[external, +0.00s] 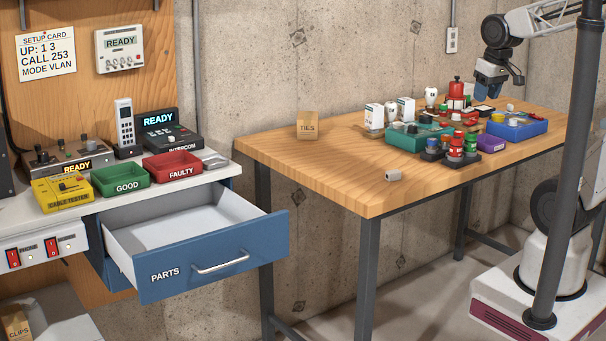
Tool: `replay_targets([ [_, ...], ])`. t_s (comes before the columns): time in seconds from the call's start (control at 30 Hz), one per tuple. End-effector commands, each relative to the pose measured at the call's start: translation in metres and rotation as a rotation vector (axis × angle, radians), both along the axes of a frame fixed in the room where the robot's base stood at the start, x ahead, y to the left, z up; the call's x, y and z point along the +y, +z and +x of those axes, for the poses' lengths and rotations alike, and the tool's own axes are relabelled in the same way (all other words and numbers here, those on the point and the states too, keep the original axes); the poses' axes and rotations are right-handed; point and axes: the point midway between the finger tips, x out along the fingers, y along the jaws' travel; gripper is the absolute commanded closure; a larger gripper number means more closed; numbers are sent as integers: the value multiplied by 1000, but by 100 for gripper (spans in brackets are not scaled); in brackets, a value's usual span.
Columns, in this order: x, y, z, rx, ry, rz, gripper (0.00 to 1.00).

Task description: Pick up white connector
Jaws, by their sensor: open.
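A small white-grey piece (393,175), which looks like a white connector, lies on the bare wood near the front edge of the wooden table (330,165). It appears to lie on its side, apart from other objects. My gripper (490,97) hangs above the table's right part, pointing down over the cluttered items. It is open and appears empty. It is well to the right of and higher than the white piece. Other small white pieces sit among the trays, too small to identify.
A teal tray (405,143), a blue tray (535,129) and several bottles and boxes crowd the table's right half. A TIES box (307,125) stands at the back left. The open PARTS drawer (205,270) looks empty. GOOD (120,179) and FAULTY (172,168) trays sit on the left bench.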

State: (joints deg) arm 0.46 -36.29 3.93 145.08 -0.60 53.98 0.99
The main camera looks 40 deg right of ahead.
Motion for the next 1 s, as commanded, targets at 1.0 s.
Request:
replay_targets([
  [1.0, 10, -6, 16, 19, -123, 36, 45],
])
